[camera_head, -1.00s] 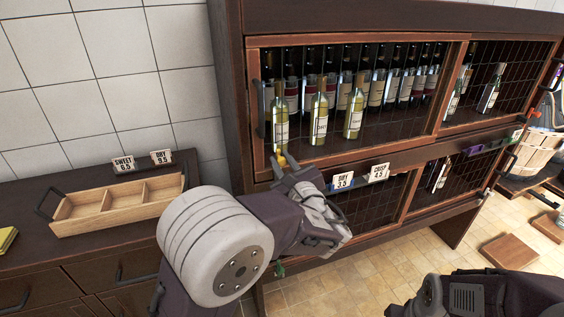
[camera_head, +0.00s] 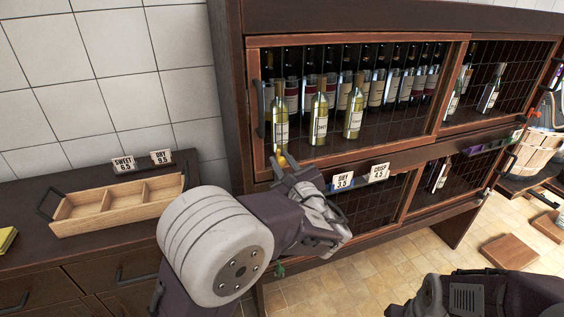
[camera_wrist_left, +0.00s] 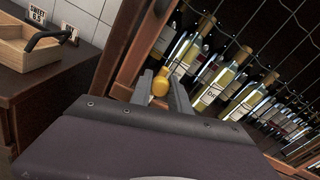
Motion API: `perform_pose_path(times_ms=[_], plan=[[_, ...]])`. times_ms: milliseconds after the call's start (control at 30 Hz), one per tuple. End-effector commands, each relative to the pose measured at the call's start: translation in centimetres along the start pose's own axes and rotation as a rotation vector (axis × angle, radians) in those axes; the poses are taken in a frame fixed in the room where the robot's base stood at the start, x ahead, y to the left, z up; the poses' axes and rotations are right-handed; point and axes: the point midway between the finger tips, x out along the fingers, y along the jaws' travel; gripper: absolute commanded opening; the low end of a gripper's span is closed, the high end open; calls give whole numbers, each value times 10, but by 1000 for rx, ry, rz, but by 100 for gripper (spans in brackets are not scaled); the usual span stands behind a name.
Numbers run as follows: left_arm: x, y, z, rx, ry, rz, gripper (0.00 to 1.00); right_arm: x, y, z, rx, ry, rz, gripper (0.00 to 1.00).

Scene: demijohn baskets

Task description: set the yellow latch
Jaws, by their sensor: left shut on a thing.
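The yellow latch (camera_head: 282,160) is a small rounded knob on the lower left of the wooden frame of the upper cabinet door (camera_head: 258,150). In the left wrist view the latch (camera_wrist_left: 160,84) sits between my two fingers. My left gripper (camera_head: 285,165) is at the door's lower left corner, shut on the latch; its fingers also show in the left wrist view (camera_wrist_left: 160,90). The fingers partly hide the latch in the head view. Of my right arm, a dark part shows at the lower right of the head view; its gripper is not seen.
Behind the wire-mesh door stand several wine bottles (camera_head: 320,118). A wooden three-part tray (camera_head: 118,208) sits on the dark counter (camera_head: 30,245) at left. A wooden basket (camera_head: 535,152) and open tiled floor (camera_head: 420,262) lie at right.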

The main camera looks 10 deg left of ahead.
Motion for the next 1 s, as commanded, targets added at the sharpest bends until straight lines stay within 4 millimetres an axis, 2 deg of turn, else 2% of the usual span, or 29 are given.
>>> perform_pose_path(times_ms=[267,500,767,800,867,1000], plan=[[0,0,-1,0,0,0,0,1,0,0,0,0,0,35],[0,10,-32,1,0,0,0,31,1,3,0,0,0,35],[0,10,-31,3,5,1,0,27,0,3,0,0,0,35],[0,10,-31,3,6,1,28,27,0,3,0,0,0,35],[0,10,-31,4,6,1,44,27,0,3,0,0,0,35],[0,10,-30,2,4,1,44,27,0,3,0,0,0,35]])
